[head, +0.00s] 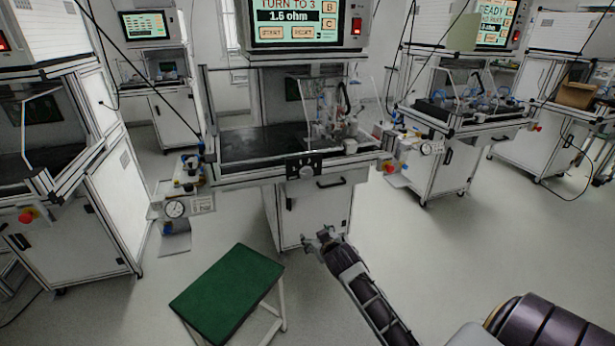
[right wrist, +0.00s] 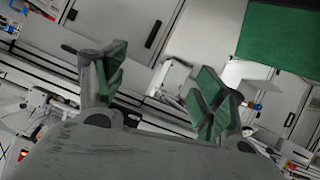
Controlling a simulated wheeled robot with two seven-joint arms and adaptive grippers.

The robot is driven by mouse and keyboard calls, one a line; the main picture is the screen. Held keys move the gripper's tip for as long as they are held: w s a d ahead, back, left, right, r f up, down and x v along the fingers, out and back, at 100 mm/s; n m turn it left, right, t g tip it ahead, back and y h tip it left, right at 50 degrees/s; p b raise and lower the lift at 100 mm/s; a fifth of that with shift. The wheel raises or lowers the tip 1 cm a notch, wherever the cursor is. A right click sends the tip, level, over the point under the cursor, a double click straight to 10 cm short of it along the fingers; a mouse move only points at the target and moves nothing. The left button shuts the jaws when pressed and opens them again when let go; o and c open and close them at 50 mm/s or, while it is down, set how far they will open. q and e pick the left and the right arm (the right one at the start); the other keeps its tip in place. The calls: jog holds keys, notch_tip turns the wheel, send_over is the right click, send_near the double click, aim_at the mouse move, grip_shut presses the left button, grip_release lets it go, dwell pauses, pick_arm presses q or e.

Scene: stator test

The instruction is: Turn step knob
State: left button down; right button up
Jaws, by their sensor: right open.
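The step knob (head: 306,171) is a small round grey knob on a black panel (head: 291,168) at the front edge of the middle test bench. Its pointer setting is too small to read. The screen (head: 297,22) above the bench shows "TURN TO 3" and "1.5 ohm". My right gripper (head: 321,238) is below the knob and apart from it, in front of the cabinet door. In the right wrist view its green-padded fingers (right wrist: 160,88) are spread with nothing held between them. I cannot make out the knob in that view. My left gripper is not in view.
A green-topped stool (head: 228,292) stands left of my right arm; its top also shows in the right wrist view (right wrist: 282,38). A pressure gauge (head: 175,209) hangs at the bench's left. A black handle (head: 331,182) sits right of the knob. Floor at right is clear.

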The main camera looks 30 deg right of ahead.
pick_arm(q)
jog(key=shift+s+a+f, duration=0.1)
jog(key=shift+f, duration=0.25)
pick_arm(e)
jog(key=w+d+r+t, duration=0.1)
jog(key=d+r+t, duration=0.1)
jog(key=r, duration=0.4)
jog(key=w+d+r+m+t, duration=0.1)
jog(key=w+r+t, duration=0.1)
jog(key=r, duration=0.5)
jog(key=shift+w+d+r+t+h, duration=0.2)
jog(key=shift+w+d+t+h, duration=0.15)
jog(key=shift+t, duration=0.45)
jog(key=shift+w, duration=0.1)
